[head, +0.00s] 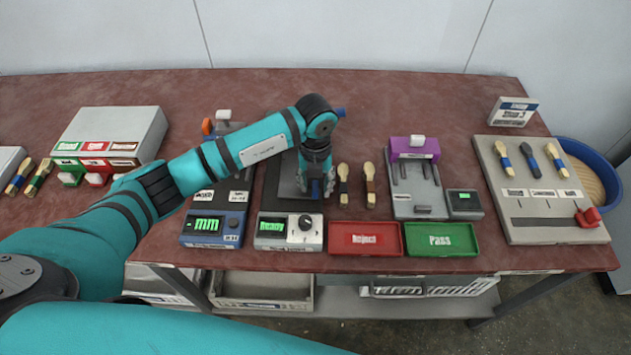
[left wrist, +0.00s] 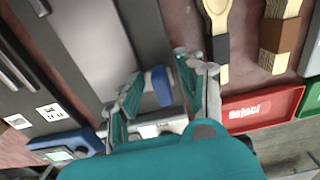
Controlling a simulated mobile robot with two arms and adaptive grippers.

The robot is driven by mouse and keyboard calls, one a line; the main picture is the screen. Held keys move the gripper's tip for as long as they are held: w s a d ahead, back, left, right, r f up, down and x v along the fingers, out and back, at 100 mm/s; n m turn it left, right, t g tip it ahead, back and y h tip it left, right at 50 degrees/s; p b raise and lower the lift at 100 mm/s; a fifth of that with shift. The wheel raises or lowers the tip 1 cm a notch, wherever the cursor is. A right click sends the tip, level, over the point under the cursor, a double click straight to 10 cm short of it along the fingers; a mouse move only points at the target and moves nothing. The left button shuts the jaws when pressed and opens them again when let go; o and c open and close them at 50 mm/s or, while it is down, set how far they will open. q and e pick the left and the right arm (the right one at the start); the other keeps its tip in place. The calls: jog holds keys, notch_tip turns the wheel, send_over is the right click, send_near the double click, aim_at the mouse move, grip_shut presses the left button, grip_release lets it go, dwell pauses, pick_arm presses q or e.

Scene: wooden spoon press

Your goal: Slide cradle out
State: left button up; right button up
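My left gripper (head: 316,192) points down over the press station, whose front panel (head: 288,231) reads "Ready" and has a dial. In the left wrist view, a blue handle (left wrist: 161,86) sits between the two fingers, with gaps visible at its sides; the fingers look open around it. A flat grey plate (left wrist: 92,38), perhaps the cradle, lies left of the handle. My arm and gripper hide much of the press in the head view. My right gripper is not in view.
Two wooden-ended tools (head: 343,185) lie right of the gripper. A red "Reject" tray (head: 366,252) and a green "Pass" tray (head: 441,251) line the front edge. A gauge reading "mm" (head: 212,229) stands close on the left. A purple-topped fixture (head: 414,148) stands further right.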

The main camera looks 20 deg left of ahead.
aim_at(315, 207)
pick_arm(q)
grip_shut()
dwell(0.4)
jog(key=shift+s+d, duration=0.15)
jog(key=shift+s, duration=0.2)
jog(key=s, duration=0.1)
jog(key=s+d, duration=0.1)
jog(key=s, duration=0.1)
jog(key=shift+s+p, duration=0.3)
jog(key=shift+w, duration=0.15)
grip_release()
notch_tip(315, 207, up, 12)
